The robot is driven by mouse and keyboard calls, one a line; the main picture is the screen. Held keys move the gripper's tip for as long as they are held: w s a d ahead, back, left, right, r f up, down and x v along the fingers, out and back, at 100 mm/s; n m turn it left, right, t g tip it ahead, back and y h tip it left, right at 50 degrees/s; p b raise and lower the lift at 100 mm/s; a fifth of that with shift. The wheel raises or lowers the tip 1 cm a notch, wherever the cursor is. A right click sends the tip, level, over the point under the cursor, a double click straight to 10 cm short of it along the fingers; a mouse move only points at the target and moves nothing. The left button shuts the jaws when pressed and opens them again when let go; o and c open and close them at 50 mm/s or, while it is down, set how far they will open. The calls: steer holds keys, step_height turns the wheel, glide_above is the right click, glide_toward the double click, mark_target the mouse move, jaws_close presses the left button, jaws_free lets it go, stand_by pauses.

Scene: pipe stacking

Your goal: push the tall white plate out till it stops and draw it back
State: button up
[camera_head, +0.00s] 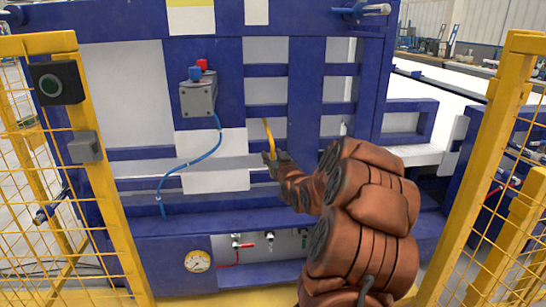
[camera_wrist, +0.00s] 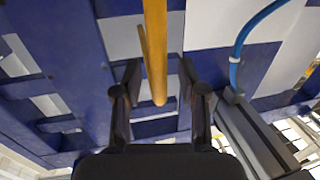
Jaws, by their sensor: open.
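A tall white plate (camera_head: 232,180) stands upright in the blue frame, left of my gripper (camera_head: 275,157); I cannot tell for certain that it is the task's plate. A yellow bar (camera_head: 268,133) rises at my fingertips. In the wrist view the yellow bar (camera_wrist: 155,45) comes down between the two spread fingers of my gripper (camera_wrist: 160,78), with gaps on both sides. The gripper is open and holds nothing. The bar's attachment is not clear.
The blue frame (camera_head: 305,90) fills the middle, with a grey box (camera_head: 198,97) and a blue hose (camera_head: 212,150). A gauge (camera_head: 198,261) and valves sit low. Yellow fence posts (camera_head: 100,170) stand at left and right (camera_head: 490,150).

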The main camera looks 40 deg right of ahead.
steer(key=v, duration=0.7)
steer(key=shift+s, duration=0.2)
steer(key=shift+a, duration=0.15)
stand_by(0.6)
steer(key=s+a+r+n+g+y+p, duration=0.1)
steer(key=s+a+r+g+y+p, duration=0.2)
steer(key=a+p, duration=0.6)
steer(key=s+a+r+n+g+y+p, duration=0.15)
steer(key=a+g+p, duration=0.3)
steer(key=a, duration=0.75)
steer(key=s+a+r+g+y+p, duration=0.1)
steer(key=s+a+r+g+p, duration=0.2)
steer(key=s+a, duration=0.3)
steer(key=s+a+r+n+g+y+p, duration=0.1)
steer(key=s+a+r+g+p, duration=0.3)
steer(key=s, duration=0.9)
steer(key=s+a+r+n+g+y+p, duration=0.1)
steer(key=s+a+r+g+p, duration=0.2)
steer(key=s+a+r+p, duration=0.2)
steer(key=s+a, duration=0.3)
steer(key=s, duration=0.2)
steer(key=shift+s+a+r+g, duration=0.2)
steer(key=shift+s+a+g, duration=0.1)
steer(key=shift+g, duration=0.05)
